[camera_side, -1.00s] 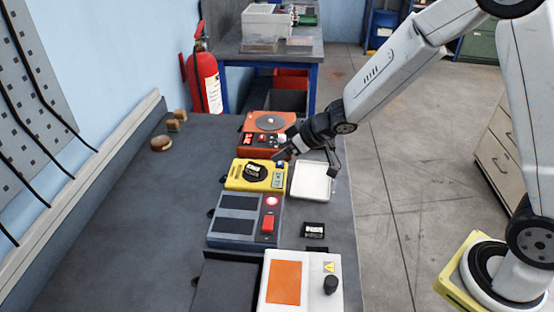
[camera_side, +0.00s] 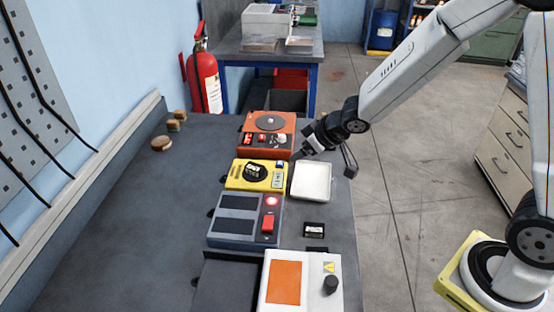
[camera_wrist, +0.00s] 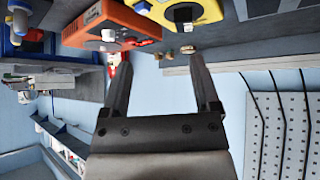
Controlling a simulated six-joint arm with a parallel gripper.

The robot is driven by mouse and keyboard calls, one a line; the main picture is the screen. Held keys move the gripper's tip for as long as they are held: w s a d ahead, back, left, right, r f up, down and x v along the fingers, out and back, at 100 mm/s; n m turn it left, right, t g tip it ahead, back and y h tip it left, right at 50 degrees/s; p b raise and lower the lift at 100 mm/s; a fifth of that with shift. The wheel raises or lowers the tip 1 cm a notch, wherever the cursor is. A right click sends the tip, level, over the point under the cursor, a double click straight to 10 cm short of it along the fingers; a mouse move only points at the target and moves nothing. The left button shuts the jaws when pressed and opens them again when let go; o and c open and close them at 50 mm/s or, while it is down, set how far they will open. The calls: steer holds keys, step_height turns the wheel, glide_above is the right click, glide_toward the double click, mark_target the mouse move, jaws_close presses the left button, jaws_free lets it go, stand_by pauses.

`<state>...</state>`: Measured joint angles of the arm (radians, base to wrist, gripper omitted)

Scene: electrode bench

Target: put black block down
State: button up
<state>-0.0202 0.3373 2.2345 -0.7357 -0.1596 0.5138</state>
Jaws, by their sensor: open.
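A small black block (camera_side: 252,171) with a pale label sits on the round dark plate of the yellow device (camera_side: 275,187). Another black block (camera_side: 315,229) with a pale label lies on the bench in front of the white tray. My gripper (camera_side: 306,152) is near the far edge of the white tray (camera_side: 311,184), to the right of the orange device, and seems raised above the bench. In the wrist view my gripper (camera_wrist: 160,68) has its two fingers apart, with nothing between them.
The orange device (camera_side: 255,150) stands behind the yellow one. A grey device (camera_side: 235,241) with a lit red lamp and a white box (camera_side: 303,292) with an orange panel stand nearer. The left part of the bench (camera_side: 140,220) is mostly clear.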

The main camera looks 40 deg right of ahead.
steer(key=s+d+m+g+h, duration=0.1)
steer(key=s+g, duration=0.4)
steer(key=s, duration=1.2)
steer(key=shift+d+f+m+h, duration=0.35)
steer(key=shift+d+m, duration=0.55)
steer(key=shift+m, duration=0.2)
stand_by(0.8)
